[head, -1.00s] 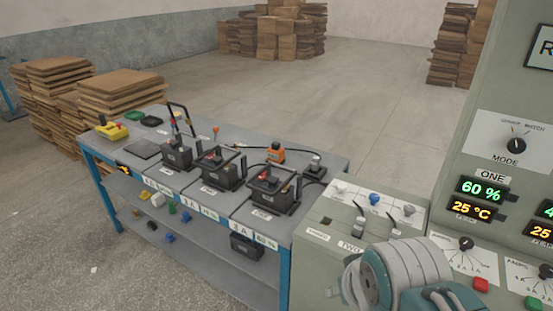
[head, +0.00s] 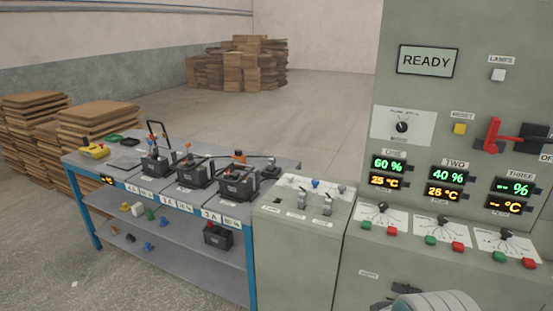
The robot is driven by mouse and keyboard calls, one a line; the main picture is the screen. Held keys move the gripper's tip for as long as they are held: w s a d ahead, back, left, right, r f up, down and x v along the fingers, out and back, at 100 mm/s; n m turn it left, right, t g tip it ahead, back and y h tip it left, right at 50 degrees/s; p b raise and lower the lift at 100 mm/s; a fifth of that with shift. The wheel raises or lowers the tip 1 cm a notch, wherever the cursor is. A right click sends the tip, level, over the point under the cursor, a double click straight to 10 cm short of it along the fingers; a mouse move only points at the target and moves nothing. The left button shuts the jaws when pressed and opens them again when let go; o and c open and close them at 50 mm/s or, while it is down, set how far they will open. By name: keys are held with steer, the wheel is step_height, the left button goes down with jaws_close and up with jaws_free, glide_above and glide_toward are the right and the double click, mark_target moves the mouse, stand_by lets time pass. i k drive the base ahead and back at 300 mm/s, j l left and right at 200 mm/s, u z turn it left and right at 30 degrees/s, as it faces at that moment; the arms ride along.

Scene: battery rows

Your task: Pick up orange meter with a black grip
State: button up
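A small orange object with a dark top (head: 239,157), which looks like the meter, stands on the back part of the blue-framed workbench (head: 120,172). It is behind the black batteries, and its lower part is partly hidden by them. Its grip is too small to make out clearly. A pale rounded part of my arm shows at the bottom right edge. My gripper's fingertips are not in view.
Several black batteries, including the right one (head: 238,182), stand along the bench. A yellow tool (head: 95,150) lies at its left end. A green-grey control cabinet (head: 345,290) adjoins on the right. Stacked cardboard (head: 100,130) stands left; open floor lies behind.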

mark_target(238, 157)
steer(key=i+j+z, duration=0.25)
steer(key=z, duration=0.2)
steer(key=i+j+z, duration=0.15)
steer(key=j+z, duration=0.3)
steer(key=i+j, duration=0.15)
steer(key=j, duration=0.3)
steer(key=i+j, duration=0.1)
steer(key=j, duration=0.35)
steer(key=i+j, duration=0.15)
steer(key=j, duration=0.3)
steer(key=i+j, duration=0.1)
steer(key=j, duration=0.4)
steer(key=i+j, duration=0.15)
steer(key=j, duration=0.3)
steer(key=i+j, duration=0.15)
steer(key=j, duration=0.3)
steer(key=i+j, duration=0.1)
steer(key=j, duration=0.35)
steer(key=i+j, duration=0.15)
steer(key=j, duration=0.3)
